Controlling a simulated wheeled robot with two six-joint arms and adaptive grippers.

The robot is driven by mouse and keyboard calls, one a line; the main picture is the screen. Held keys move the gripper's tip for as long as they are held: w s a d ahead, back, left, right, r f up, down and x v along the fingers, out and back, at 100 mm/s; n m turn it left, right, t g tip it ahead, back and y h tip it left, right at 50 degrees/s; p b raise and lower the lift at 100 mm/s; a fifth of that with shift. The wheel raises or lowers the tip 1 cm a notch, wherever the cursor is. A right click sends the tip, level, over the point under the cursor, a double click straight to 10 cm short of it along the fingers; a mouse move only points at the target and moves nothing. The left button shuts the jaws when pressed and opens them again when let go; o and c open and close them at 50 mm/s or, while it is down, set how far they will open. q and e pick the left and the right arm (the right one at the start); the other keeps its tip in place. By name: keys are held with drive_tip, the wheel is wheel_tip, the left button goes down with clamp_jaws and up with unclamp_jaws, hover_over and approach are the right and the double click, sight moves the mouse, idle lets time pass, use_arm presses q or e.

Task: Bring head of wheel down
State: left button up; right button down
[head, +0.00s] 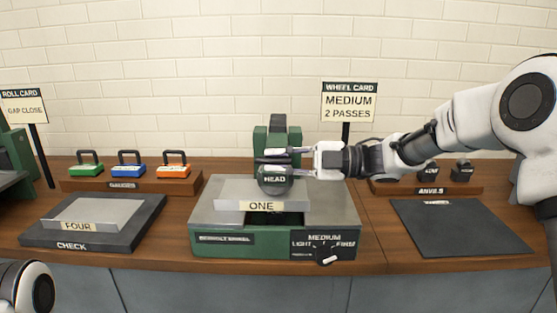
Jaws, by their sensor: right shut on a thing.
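The dark rounded head (275,187) of the wheel, labelled HEAD, is in the middle of the head view, in front of the green upright frame (260,142). My right gripper (283,162) reaches in from the right and is shut on the head. The grey sheet labelled ONE (232,192) lies on the wheel's base (212,222), below the head. Whether the head touches the sheet cannot be told. My left gripper is out of view; only part of my left arm shows at the lower left.
The wheel card (349,102) reads MEDIUM, 2 PASSES. Sheet FOUR (90,212) lies on the CHECK plate (133,221) at left. Gauges (128,171) stand behind it. A dark mat (460,228) is bare at right, before the anvils (461,172).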

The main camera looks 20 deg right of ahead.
drive_tip(key=shift+a+f, duration=0.1)
drive_tip(key=shift+f, duration=0.35)
drive_tip(key=c, duration=1.3)
unclamp_jaws()
drive_tip(key=shift+c, duration=0.2)
drive_tip(key=shift+o, duration=0.9)
drive_tip(key=shift+w+f, duration=0.1)
drive_tip(key=shift+w, duration=0.05)
drive_tip(key=shift+s+d+r, duration=0.2)
drive_tip(key=shift+d+r, duration=0.05)
drive_tip(key=shift+d, duration=0.2)
drive_tip(key=v, duration=1.1)
drive_tip(key=shift+f, duration=0.15)
